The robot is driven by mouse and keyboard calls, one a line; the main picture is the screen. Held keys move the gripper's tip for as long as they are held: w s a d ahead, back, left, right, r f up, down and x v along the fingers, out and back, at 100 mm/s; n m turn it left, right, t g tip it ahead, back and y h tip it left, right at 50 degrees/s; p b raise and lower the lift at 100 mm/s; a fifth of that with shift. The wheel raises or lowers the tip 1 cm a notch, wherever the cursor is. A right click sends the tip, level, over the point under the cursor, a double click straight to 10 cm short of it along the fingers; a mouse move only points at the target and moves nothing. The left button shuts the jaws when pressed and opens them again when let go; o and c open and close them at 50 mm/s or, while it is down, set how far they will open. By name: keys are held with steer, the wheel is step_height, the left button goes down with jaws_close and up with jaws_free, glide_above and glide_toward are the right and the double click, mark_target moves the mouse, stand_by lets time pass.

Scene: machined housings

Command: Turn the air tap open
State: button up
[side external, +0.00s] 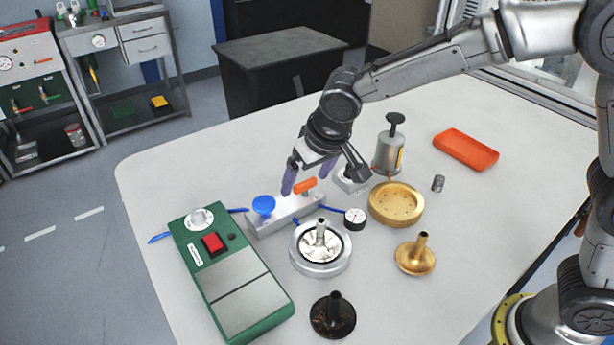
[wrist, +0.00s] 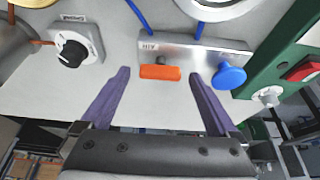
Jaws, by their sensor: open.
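The air tap is a grey metal block (side external: 285,214) with an orange lever handle (side external: 306,186) and a round blue knob (side external: 263,205). In the wrist view the block (wrist: 190,50) is marked AIR. There the orange handle (wrist: 160,72) lies roughly along the block's length, with the blue knob (wrist: 229,77) to its right. My gripper (side external: 308,179) is open and empty, with purple fingers. In the wrist view the fingers (wrist: 159,76) stand on either side of the orange handle, with a gap on each side. I cannot tell how high they are above the table.
A dark rotary knob on a grey box (wrist: 72,53) stands left of the fingers. A green box with a red button (side external: 230,275) is left of the block. A silver round housing (side external: 320,262), small gauge (side external: 355,218) and brass ring (side external: 396,206) are nearby. Blue hoses join the block.

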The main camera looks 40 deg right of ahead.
steer(key=c, duration=1.4)
steer(key=shift+n, duration=0.4)
steer(key=n+y, duration=0.1)
steer(key=n, duration=0.2)
steer(key=shift+d+n+y, duration=0.15)
steer(key=shift+n+y, duration=0.25)
steer(key=n, duration=0.2)
steer(key=n+g+y, duration=0.1)
steer(key=n, duration=0.1)
steer(key=shift+w+d+y, duration=0.1)
steer(key=shift+w+y, duration=0.05)
steer(key=shift+y, duration=0.15)
steer(key=n+g, duration=0.1)
steer(key=n, duration=0.1)
steer(key=n+g, duration=0.1)
steer(key=n, duration=0.2)
steer(key=shift+w+y, duration=0.1)
steer(key=shift+y, duration=0.3)
steer(key=n+g, duration=0.1)
steer(key=n, duration=0.3)
steer(key=shift+g, duration=0.3)
steer(key=shift+d+n, duration=0.1)
steer(key=shift+n, duration=0.2)
